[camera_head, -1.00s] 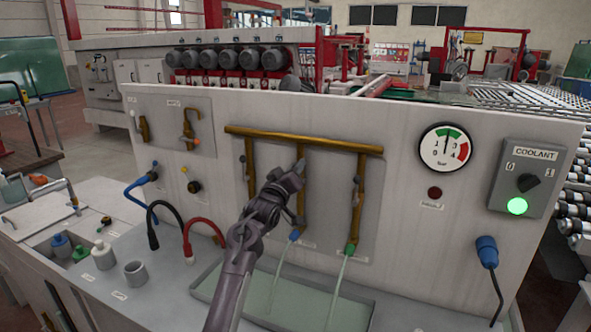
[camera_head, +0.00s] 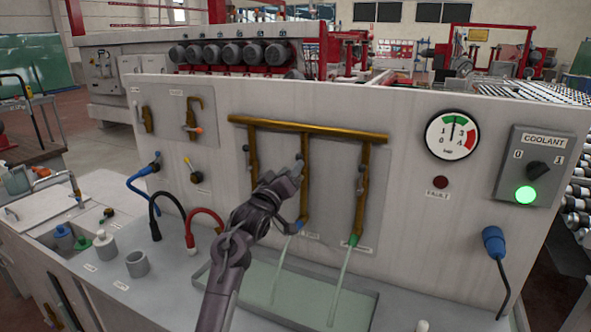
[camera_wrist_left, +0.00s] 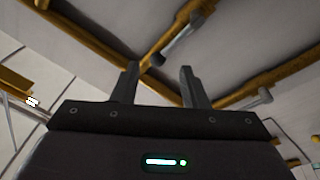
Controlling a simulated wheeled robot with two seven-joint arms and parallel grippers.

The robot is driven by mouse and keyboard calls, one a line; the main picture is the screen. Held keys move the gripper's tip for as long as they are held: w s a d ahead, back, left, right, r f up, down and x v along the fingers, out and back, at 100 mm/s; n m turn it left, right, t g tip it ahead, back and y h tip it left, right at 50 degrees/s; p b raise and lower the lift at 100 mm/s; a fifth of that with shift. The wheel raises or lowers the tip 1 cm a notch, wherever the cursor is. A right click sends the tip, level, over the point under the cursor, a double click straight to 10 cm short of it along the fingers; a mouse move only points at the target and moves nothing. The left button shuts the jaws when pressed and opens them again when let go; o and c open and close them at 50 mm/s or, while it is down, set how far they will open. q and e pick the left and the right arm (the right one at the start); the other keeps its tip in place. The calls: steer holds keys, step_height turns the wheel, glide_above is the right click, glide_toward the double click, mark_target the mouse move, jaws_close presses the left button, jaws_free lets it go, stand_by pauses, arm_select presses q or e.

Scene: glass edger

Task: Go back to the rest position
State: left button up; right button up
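My left gripper (camera_head: 294,176) is in front of the panel, by the middle of the brass pipework (camera_head: 310,127). In the left wrist view the two fingers of my left gripper (camera_wrist_left: 160,70) stand apart with nothing between them. A brass pipe and a grey valve lever (camera_wrist_left: 188,38) show beyond the fingertips; whether they touch is hard to tell. My right gripper is not in view.
Streams fall from a blue nozzle (camera_head: 299,226) and a green nozzle (camera_head: 353,240) into a tray (camera_head: 362,307). A gauge (camera_head: 452,136) and a COOLANT switch box (camera_head: 543,165) with a lit green lamp are at right. Cups and bottles stand at left.

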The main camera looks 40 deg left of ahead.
arm_select(q)
steer(key=shift+s+d+f, duration=0.15)
steer(key=shift+s+f, duration=0.05)
steer(key=shift+s, duration=0.5)
